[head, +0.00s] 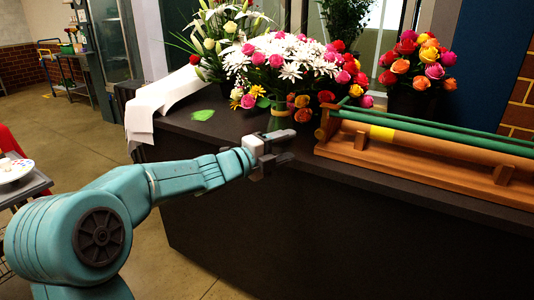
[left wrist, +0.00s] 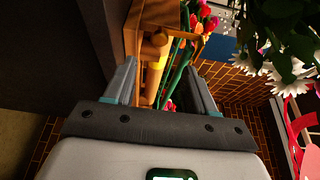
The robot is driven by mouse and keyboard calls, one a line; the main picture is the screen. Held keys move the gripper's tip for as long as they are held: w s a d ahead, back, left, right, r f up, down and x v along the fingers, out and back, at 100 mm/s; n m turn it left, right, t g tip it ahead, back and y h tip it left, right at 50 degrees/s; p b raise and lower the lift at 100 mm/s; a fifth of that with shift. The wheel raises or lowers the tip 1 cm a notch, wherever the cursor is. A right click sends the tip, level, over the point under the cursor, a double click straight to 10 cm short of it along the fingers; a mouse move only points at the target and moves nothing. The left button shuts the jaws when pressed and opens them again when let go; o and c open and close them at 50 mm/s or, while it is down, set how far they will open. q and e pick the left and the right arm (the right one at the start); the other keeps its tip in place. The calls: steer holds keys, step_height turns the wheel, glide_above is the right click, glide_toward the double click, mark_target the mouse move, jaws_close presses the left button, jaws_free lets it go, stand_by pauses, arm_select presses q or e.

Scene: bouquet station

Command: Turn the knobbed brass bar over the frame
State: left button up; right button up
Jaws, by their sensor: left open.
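The wooden frame (head: 430,178) lies along the right part of the dark counter, with two green bars (head: 440,131) running along its top. A small brass-coloured knob (head: 322,134) shows at the frame's left end; I cannot clearly make out a separate brass bar. My left gripper (head: 290,145) is open and empty, just left of that end and apart from it. In the left wrist view, the frame's end (left wrist: 150,14) and a yellowish rounded bar (left wrist: 155,55) show beyond the open fingers (left wrist: 160,68). My right gripper is out of view.
Bouquets (head: 290,65) stand behind the frame, with more roses (head: 418,65) at the back right. White paper (head: 165,100) hangs over the counter's left end. The counter's front edge runs below my gripper.

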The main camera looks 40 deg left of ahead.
arm_select(q)
steer(key=s, duration=0.4)
steer(key=s+a, duration=0.1)
steer(key=shift+s, duration=0.4)
